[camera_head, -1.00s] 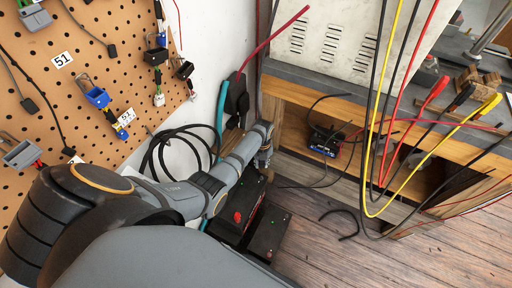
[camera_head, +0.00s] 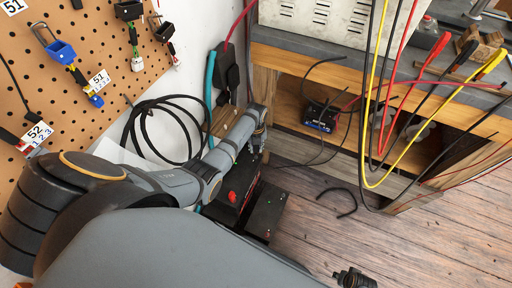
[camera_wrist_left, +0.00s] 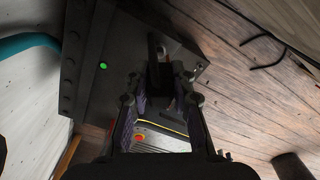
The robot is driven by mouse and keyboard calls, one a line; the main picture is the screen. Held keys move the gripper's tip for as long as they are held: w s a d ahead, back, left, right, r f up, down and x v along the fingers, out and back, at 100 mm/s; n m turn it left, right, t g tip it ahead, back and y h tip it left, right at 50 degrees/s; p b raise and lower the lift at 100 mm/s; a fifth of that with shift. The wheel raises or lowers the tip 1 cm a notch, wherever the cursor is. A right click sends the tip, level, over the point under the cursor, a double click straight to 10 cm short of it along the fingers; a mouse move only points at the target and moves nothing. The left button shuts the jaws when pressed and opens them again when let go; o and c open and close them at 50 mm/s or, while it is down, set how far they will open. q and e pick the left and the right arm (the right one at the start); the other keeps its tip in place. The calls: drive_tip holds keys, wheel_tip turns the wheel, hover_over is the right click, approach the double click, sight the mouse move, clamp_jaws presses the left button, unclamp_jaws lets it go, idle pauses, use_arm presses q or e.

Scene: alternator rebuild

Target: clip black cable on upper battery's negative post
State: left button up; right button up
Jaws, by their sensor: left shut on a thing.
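My left gripper (camera_head: 258,143) is above the far end of two dark boxes on the floor beside the wall. In the left wrist view the gripper (camera_wrist_left: 160,88) is shut on a dark, slim piece, which looks like the black cable's clip (camera_wrist_left: 158,50). One dark box (camera_head: 238,187) bears a red part on top. The posts are hidden or too dark to tell. A dark part at the bottom edge looks like my right gripper (camera_head: 354,279); its jaws are unclear.
Coiled black cable (camera_head: 150,108) hangs against the wall. A wooden bench (camera_head: 290,58) with a small blue-black device (camera_head: 321,116) on its shelf stands behind. Yellow, red and black leads (camera_head: 374,120) hang at the right. The wooden floor (camera_head: 310,225) is mostly clear.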

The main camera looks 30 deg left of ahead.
use_arm(q)
drive_tip(key=shift+f+b, duration=0.85)
drive_tip(key=shift+f, duration=0.35)
drive_tip(key=o, duration=0.9)
drive_tip(key=shift+c, duration=0.2)
drive_tip(key=shift+r, duration=0.1)
wheel_tip(320, 180, up, 9)
drive_tip(key=p, duration=0.9)
drive_tip(key=shift+f, duration=0.35)
